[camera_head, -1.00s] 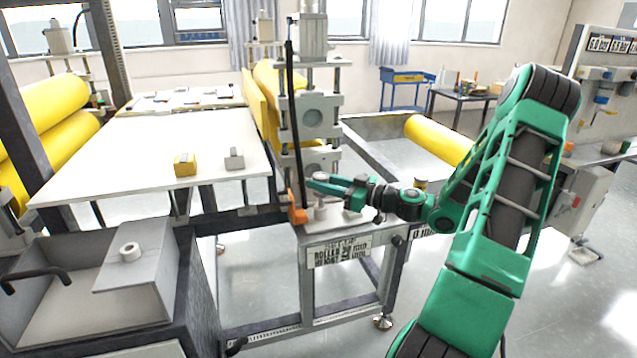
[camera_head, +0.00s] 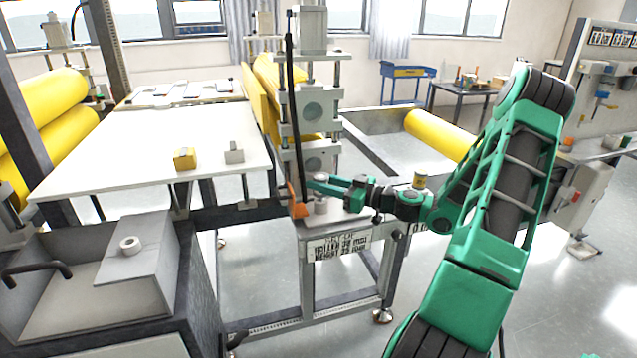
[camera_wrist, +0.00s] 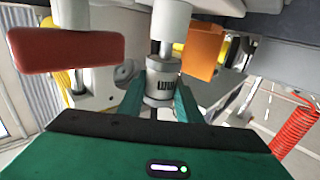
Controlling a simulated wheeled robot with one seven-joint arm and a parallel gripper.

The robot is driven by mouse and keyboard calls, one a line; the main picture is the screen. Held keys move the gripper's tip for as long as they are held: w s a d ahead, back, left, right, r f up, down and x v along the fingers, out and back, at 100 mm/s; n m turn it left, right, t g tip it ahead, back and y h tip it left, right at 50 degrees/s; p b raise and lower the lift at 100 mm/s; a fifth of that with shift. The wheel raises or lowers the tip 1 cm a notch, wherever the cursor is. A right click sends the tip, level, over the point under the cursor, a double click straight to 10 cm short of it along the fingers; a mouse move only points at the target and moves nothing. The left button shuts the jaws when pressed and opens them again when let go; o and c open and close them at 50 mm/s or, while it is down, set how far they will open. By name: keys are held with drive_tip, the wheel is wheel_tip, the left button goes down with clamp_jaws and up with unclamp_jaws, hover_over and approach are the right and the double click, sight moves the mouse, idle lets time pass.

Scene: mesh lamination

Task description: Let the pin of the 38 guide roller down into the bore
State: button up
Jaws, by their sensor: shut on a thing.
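My gripper (camera_head: 320,182) is shut on the guide roller, above the front of the machine stand. In the wrist view my gripper's green fingers (camera_wrist: 160,105) sit either side of the roller (camera_wrist: 161,84), a grey metal cylinder with dark lettering. A thinner shaft (camera_wrist: 166,48) shows between the roller and a wider pale cylinder (camera_wrist: 172,18). In the head view a short pale post (camera_head: 320,207) stands on the stand just below the fingers. The bore's opening is hidden, and I cannot tell whether the pin is inside it.
An orange block (camera_head: 298,208) stands just left of the post; it also shows in the wrist view (camera_wrist: 205,50), opposite a dark red block (camera_wrist: 65,50). The upright roller frame (camera_head: 313,112) rises close behind. A white table (camera_head: 110,165) lies left.

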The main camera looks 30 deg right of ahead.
drive_tip(key=shift+f, duration=1.05)
drive_tip(key=o, duration=1.2)
drive_tip(key=v, duration=1)
drive_tip(key=shift+s+d, duration=0.2)
drive_tip(key=shift+s, duration=0.1)
drive_tip(key=shift+s, duration=0.1)
